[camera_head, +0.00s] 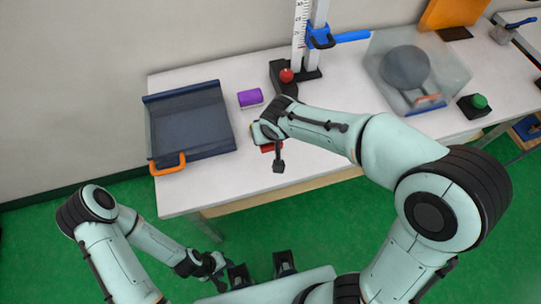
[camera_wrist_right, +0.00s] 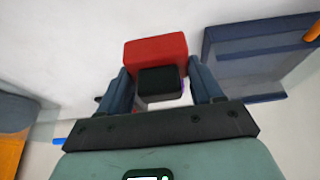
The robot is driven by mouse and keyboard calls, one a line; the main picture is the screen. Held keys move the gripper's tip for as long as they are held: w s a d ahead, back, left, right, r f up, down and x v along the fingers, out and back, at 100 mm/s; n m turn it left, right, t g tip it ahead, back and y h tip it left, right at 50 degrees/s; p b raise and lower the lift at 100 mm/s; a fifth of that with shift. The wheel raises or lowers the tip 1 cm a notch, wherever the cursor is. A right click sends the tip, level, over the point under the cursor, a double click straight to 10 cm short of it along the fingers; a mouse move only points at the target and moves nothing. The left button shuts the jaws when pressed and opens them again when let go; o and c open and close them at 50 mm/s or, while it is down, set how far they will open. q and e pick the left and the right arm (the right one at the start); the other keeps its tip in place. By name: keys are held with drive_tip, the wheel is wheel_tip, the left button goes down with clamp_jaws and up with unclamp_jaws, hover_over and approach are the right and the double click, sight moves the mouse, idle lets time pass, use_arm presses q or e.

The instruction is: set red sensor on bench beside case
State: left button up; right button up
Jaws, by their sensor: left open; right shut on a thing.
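The red sensor (camera_wrist_right: 155,50), a red block with a black front part, sits between the fingers of my right gripper (camera_wrist_right: 163,88) in the wrist view. My right gripper (camera_head: 268,144) is shut on it over the bench (camera_head: 205,194). In the head view a small red part of the sensor (camera_head: 268,148) shows below the hand; the rest is hidden. I cannot tell whether it touches the bench. The open dark blue case (camera_head: 190,118) with an orange handle lies to the left; it also shows in the wrist view (camera_wrist_right: 250,50). My left gripper (camera_head: 223,272) is open, low in front of the bench.
A clear bin (camera_head: 445,75) with a grey ball and a green button (camera_head: 479,101) stand right. Bench is bare between case and right gripper.

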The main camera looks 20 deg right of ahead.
use_arm(q)
drive_tip(key=shift+s+f+b, duration=0.25)
drive_tip(key=shift+f+b, duration=0.2)
drive_tip(key=shift+f, duration=0.1)
drive_tip(key=shift+s+f+b, duration=0.25)
drive_tip(key=shift+f+b, duration=0.15)
drive_tip(key=shift+f, duration=0.15)
use_arm(e)
wheel_tip(320, 180, down, 11)
drive_tip(key=shift+f, duration=0.1)
drive_tip(key=shift+f, duration=0.1)
use_arm(q)
drive_tip(key=shift+f, duration=0.15)
use_arm(e)
drive_tip(key=o, duration=1.1)
drive_tip(key=shift+o, duration=0.2)
drive_tip(key=shift+r, duration=0.3)
use_arm(q)
drive_tip(key=r+p, duration=0.1)
drive_tip(key=w+r+p, duration=0.1)
drive_tip(key=r+p, duration=0.1)
drive_tip(key=shift+w+r, duration=0.3)
drive_tip(key=shift+r, duration=0.05)
use_arm(e)
drive_tip(key=v, duration=1.1)
drive_tip(key=shift+s+r, duration=0.2)
drive_tip(key=shift+r, duration=0.15)
